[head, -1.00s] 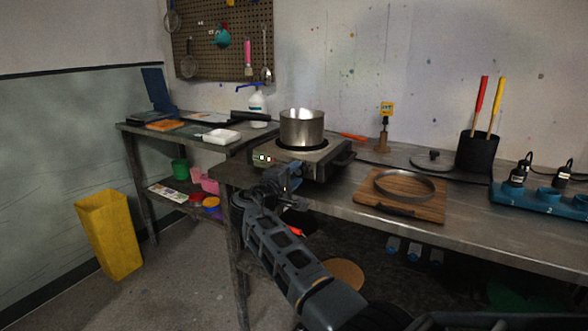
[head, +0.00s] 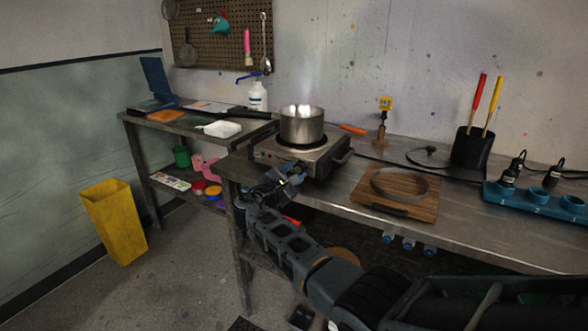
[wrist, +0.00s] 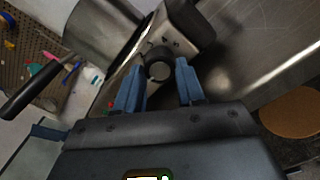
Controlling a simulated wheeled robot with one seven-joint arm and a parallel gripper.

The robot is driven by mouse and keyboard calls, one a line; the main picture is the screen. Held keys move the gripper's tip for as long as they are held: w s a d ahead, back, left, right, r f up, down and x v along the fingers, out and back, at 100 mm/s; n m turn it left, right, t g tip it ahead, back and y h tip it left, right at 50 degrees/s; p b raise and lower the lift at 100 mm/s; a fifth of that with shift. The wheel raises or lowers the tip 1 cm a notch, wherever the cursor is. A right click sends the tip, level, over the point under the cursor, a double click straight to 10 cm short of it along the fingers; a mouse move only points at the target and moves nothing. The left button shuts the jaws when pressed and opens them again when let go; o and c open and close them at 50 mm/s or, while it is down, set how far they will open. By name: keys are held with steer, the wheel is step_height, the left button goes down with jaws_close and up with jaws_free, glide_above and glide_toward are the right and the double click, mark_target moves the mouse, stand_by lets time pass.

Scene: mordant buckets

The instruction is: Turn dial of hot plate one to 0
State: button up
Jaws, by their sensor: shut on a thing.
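The hot plate (head: 322,161) stands on the metal bench with a steel pot (head: 302,128) on its burner. My gripper (head: 293,172) is at the front of the hot plate, and the arm hides part of that panel in the head view. In the wrist view, a round dark dial (wrist: 158,65) sits between my two blue-grey fingers on the hot plate's front (wrist: 185,28). My gripper is shut on this dial.
The pot's dark handle (head: 249,112) sticks out to the left. A yellow bin (head: 114,224) stands on the floor at left.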

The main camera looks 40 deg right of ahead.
steer(key=shift+a+f+n, duration=0.1)
steer(key=shift+n, duration=0.5)
steer(key=o, duration=1)
steer(key=shift+o, duration=0.2)
steer(key=v, duration=0.7)
steer(key=shift+s+a, duration=0.15)
steer(key=shift+a, duration=0.2)
